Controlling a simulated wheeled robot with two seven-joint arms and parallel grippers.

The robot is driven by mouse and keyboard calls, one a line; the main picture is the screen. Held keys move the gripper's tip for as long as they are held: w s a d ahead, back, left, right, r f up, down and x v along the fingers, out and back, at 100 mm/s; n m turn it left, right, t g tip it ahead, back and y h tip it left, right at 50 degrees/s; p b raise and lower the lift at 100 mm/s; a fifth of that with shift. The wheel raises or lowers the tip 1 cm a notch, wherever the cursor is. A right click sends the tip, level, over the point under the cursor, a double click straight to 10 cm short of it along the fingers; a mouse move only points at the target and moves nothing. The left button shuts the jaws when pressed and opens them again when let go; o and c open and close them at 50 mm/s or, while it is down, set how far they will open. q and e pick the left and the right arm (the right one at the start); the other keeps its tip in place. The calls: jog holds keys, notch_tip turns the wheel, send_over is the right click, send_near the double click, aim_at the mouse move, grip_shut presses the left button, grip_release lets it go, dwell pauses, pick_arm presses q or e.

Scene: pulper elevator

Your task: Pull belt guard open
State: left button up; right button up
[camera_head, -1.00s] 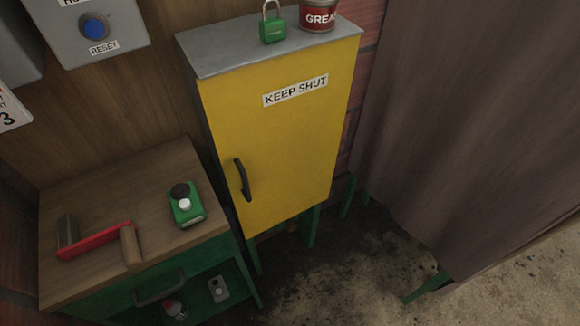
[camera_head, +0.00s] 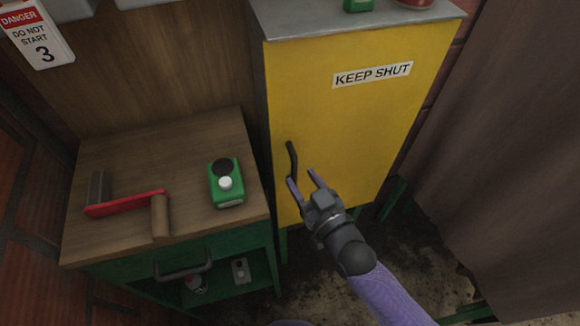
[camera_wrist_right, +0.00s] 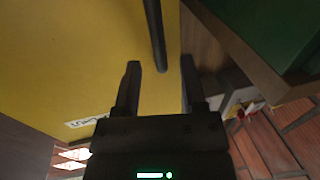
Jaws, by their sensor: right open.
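The belt guard is a yellow door (camera_head: 350,120) labelled KEEP SHUT, and it stands closed. Its dark vertical handle (camera_head: 292,160) is near the door's left edge. My right gripper (camera_head: 303,181) is open in front of the door, its fingertips close to the lower part of the handle. In the right wrist view the handle (camera_wrist_right: 155,35) runs ahead of the open fingers (camera_wrist_right: 160,75), roughly between their lines; I cannot tell whether they touch it. My left gripper is not in view.
A brown curtain (camera_head: 510,150) hangs at right. A DANGER sign (camera_head: 38,35) hangs upper left.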

aim_at(296, 170)
jog(key=b+x, duration=0.1)
jog(key=x, duration=0.3)
jog(key=shift+w, duration=0.1)
jog(key=shift+c, duration=0.3)
jog(key=shift+f, duration=0.1)
grip_shut()
dwell(0.9)
